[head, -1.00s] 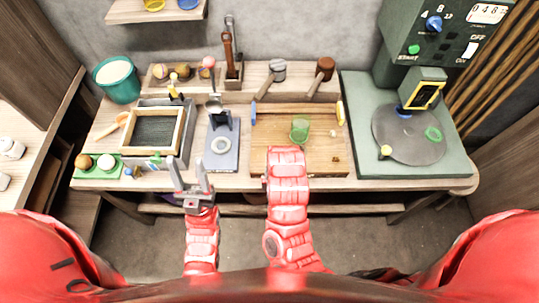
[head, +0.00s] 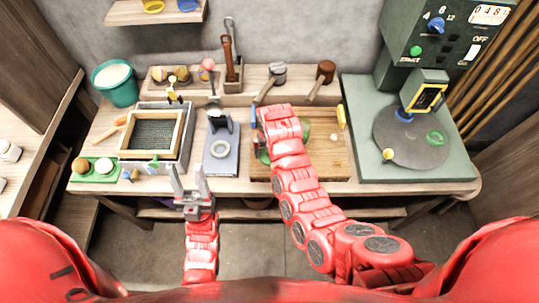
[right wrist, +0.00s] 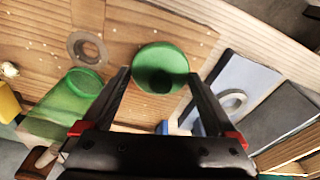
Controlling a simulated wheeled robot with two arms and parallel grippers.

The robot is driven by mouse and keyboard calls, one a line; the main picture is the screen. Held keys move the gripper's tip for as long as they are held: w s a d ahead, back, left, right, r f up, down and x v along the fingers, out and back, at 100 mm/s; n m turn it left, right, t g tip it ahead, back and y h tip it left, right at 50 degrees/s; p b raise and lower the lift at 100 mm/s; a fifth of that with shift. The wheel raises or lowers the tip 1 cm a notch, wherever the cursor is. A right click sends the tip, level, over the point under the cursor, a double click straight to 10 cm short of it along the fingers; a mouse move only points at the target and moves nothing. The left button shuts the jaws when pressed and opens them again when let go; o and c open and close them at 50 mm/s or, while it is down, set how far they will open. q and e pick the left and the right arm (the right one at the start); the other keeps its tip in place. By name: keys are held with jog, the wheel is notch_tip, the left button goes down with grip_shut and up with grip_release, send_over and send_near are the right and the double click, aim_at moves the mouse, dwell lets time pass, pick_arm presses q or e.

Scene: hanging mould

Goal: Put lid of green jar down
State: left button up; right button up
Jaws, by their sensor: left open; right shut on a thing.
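The green lid (right wrist: 160,60) is a round, shallow disc between the fingers of my right gripper (right wrist: 159,76), which is shut on it, over the wooden board. In the head view the lid (head: 263,154) shows as a bit of green left of my right forearm, and the right fingertips are hidden. The clear green jar (right wrist: 67,102) stands on the board to the left in the wrist view; in the head view it is mostly behind my arm. My left gripper (head: 188,174) is open and empty in front of the table edge.
The wooden board (head: 335,168) has bare room at its right front. A blue-grey stand (head: 219,163) with a pale ring lies left of it, then a framed dark screen (head: 153,134).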

notch_tip(320, 180, down, 3)
jog(key=shift+s+r+p, duration=0.1)
jog(key=shift+s+p, duration=0.05)
jog(key=shift+p, duration=0.55)
jog(key=shift+f, duration=0.2)
jog(key=shift+f, duration=0.1)
jog(key=o, duration=1.1)
